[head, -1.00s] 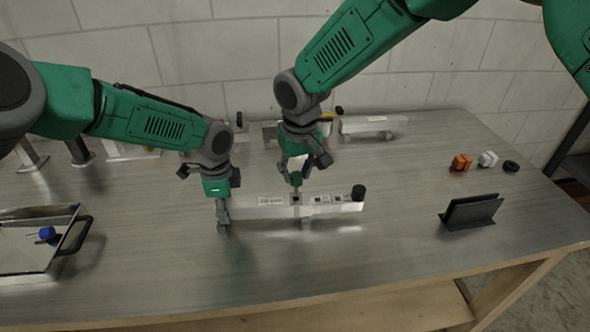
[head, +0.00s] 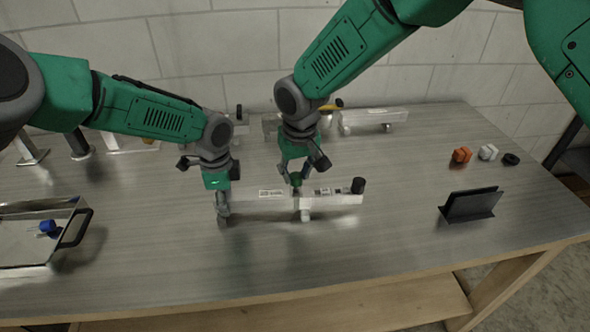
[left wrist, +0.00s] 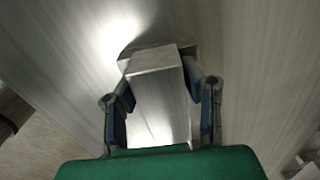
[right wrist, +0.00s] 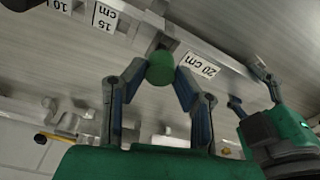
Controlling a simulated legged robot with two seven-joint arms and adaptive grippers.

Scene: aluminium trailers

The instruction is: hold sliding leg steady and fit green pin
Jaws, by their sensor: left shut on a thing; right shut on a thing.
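The sliding leg (head: 340,200) is a pale metal bar with printed length labels and a black cap at its right end. It lies across the middle of the bench, through a sleeve (head: 305,203). My left gripper (head: 222,208) is shut on its left end; the left wrist view shows the square metal end (left wrist: 157,90) between the fingers. My right gripper (head: 296,184) points down at the bar and is shut on the green pin (right wrist: 161,68), whose round head shows between the fingertips. The pin is over the sleeve beside the "20 cm" label; its tip and the hole are hidden.
A tray with a blue-knobbed part (head: 48,227) stands at the left. A black holder (head: 470,205) and orange, white and black knobs (head: 462,155) are at the right. Another metal bar (head: 375,120) lies behind my right gripper. The front of the bench is clear.

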